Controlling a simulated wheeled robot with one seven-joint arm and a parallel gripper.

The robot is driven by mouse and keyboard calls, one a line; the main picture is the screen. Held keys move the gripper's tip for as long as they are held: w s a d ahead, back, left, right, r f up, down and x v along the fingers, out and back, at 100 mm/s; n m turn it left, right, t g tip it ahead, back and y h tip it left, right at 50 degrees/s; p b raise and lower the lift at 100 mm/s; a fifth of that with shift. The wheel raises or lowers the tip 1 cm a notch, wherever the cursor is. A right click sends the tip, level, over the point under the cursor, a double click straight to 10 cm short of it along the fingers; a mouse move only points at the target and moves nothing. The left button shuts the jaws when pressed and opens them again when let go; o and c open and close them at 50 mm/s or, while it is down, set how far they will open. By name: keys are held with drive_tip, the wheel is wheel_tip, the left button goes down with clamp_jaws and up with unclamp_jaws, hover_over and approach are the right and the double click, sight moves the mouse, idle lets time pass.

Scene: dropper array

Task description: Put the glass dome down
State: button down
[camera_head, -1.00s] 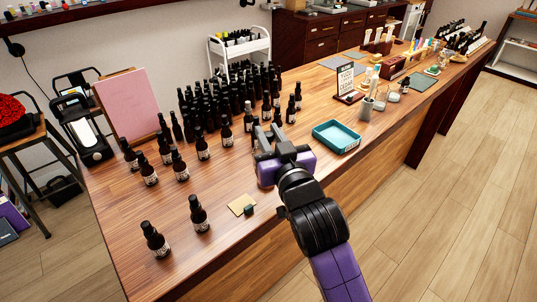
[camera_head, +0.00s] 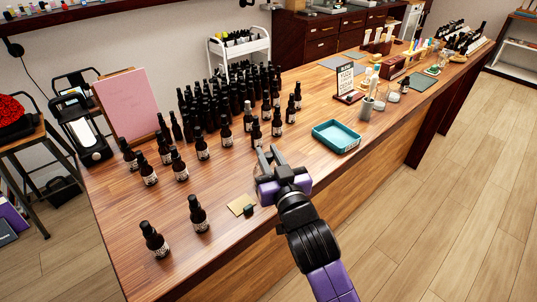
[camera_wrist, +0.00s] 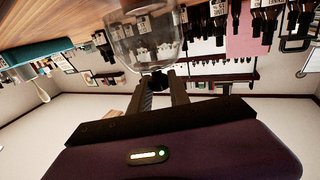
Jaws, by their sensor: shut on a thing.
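The clear glass dome (camera_wrist: 145,38) shows in the wrist view, which looks upside down, with the wooden table above it. My gripper (camera_wrist: 160,84) is shut on the dark knob of the dome. In the head view my gripper (camera_head: 269,156) is over the front part of the table, left of the teal tray. The dome is only faintly visible there beside the fingers. I cannot tell whether its rim touches the table.
Many dark bottles (camera_head: 230,105) stand behind and left of my gripper. A tan square pad (camera_head: 241,204) and a small dark green block (camera_head: 249,210) lie nearby at the front left. The teal tray (camera_head: 337,137) and a small sign (camera_head: 346,80) stand to the right.

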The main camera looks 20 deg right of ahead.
drive_tip(key=shift+f+b, duration=0.3)
drive_tip(key=shift+f, duration=0.15)
drive_tip(key=c, duration=1.2)
unclamp_jaws()
drive_tip(key=shift+c, duration=0.2)
drive_tip(key=shift+r, duration=0.15)
drive_tip(key=shift+r+p, duration=0.25)
drive_tip(key=shift+p, duration=0.1)
drive_tip(key=shift+r+p, duration=0.4)
drive_tip(key=shift+r, duration=0.1)
drive_tip(key=s+b, duration=0.2)
drive_tip(key=s, duration=1)
drive_tip(key=shift+a+f, duration=0.25)
drive_tip(key=shift+a, duration=0.2)
